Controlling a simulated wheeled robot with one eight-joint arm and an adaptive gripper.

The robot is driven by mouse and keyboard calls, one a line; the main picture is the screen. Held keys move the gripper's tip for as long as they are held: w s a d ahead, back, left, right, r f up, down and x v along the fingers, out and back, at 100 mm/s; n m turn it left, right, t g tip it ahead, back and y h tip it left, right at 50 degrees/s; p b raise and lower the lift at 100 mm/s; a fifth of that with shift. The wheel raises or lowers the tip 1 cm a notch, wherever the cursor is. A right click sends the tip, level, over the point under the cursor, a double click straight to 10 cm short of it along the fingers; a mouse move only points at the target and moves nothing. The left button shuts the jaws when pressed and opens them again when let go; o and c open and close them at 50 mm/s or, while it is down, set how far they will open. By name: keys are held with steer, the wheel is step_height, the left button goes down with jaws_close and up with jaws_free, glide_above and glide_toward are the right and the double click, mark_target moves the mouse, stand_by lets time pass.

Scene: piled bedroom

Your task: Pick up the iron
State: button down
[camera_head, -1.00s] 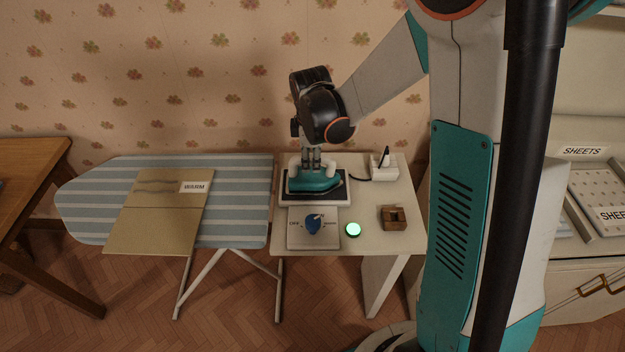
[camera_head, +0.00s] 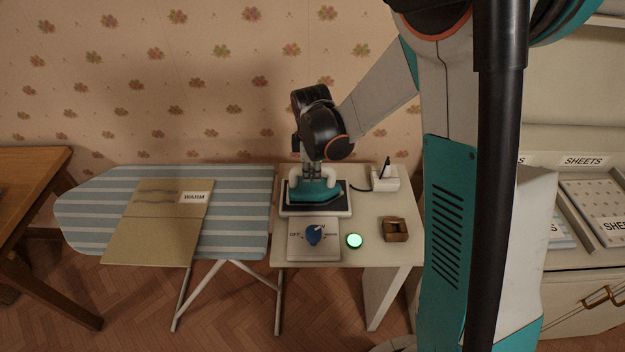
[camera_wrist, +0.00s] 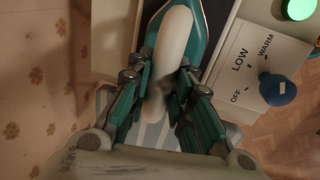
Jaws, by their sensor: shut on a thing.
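The iron (camera_head: 318,191) has a teal body and a pale handle. In the head view it is at the black-topped rest (camera_head: 318,211) on the small white table; I cannot tell whether it touches the rest. My gripper (camera_head: 313,172) comes down on it from above. In the wrist view the teal fingers of my gripper (camera_wrist: 165,95) are closed on both sides of the iron's pale handle (camera_wrist: 174,45). The iron's teal body also shows there beyond the handle. Part of the handle is hidden behind the fingers.
A dial panel with a blue knob (camera_head: 314,236), a lit green button (camera_head: 354,240) and a small wooden block (camera_head: 395,229) are at the table's front. A white socket box (camera_head: 385,179) stands behind. A striped ironing board (camera_head: 235,207) with a "WARM" cardboard sheet (camera_head: 155,225) adjoins at left.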

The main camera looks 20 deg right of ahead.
step_height(320, 180, up, 20)
steer(key=p, duration=0.5)
steer(key=c, duration=2.1)
jaws_free()
jaws_close()
steer(key=shift+r, duration=0.15)
step_height(320, 180, up, 6)
steer(key=p, duration=0.4)
